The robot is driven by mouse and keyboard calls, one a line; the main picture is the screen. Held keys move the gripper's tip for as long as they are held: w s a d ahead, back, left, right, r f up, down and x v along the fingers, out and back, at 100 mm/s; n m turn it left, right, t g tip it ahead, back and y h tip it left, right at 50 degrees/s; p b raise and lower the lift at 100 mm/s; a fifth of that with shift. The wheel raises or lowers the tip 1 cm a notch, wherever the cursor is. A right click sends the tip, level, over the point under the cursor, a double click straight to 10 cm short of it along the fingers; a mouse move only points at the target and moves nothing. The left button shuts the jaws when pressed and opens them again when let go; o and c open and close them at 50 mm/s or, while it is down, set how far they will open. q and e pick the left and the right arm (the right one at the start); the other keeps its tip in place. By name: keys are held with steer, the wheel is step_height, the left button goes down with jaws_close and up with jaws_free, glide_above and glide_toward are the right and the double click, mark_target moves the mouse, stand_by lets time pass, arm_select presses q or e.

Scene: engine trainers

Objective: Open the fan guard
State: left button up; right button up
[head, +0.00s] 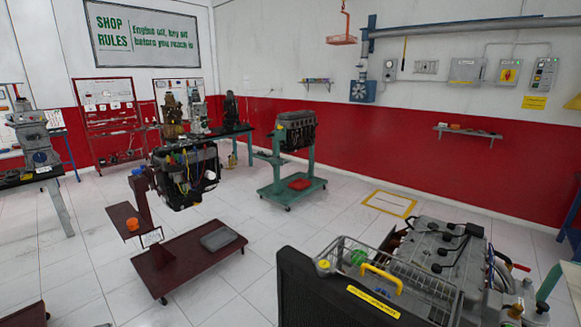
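The fan guard (412,284) is a grey wire cage at the lower right of the head view. It spans the gap between a black radiator-like panel (308,292) and a grey engine (440,245). A yellow handle (382,276) stands on its top. It appears to lie down over the gap, as if closed. A green part (358,257) shows through the wires. The fan itself is mostly hidden. Neither of my grippers is in view.
A dark red stand (188,262) carrying an engine (186,175) is at the left. A green stand (292,187) with another engine is farther back. Tiled floor lies open between them, with a yellow-framed floor marking (389,204) behind the nearest engine.

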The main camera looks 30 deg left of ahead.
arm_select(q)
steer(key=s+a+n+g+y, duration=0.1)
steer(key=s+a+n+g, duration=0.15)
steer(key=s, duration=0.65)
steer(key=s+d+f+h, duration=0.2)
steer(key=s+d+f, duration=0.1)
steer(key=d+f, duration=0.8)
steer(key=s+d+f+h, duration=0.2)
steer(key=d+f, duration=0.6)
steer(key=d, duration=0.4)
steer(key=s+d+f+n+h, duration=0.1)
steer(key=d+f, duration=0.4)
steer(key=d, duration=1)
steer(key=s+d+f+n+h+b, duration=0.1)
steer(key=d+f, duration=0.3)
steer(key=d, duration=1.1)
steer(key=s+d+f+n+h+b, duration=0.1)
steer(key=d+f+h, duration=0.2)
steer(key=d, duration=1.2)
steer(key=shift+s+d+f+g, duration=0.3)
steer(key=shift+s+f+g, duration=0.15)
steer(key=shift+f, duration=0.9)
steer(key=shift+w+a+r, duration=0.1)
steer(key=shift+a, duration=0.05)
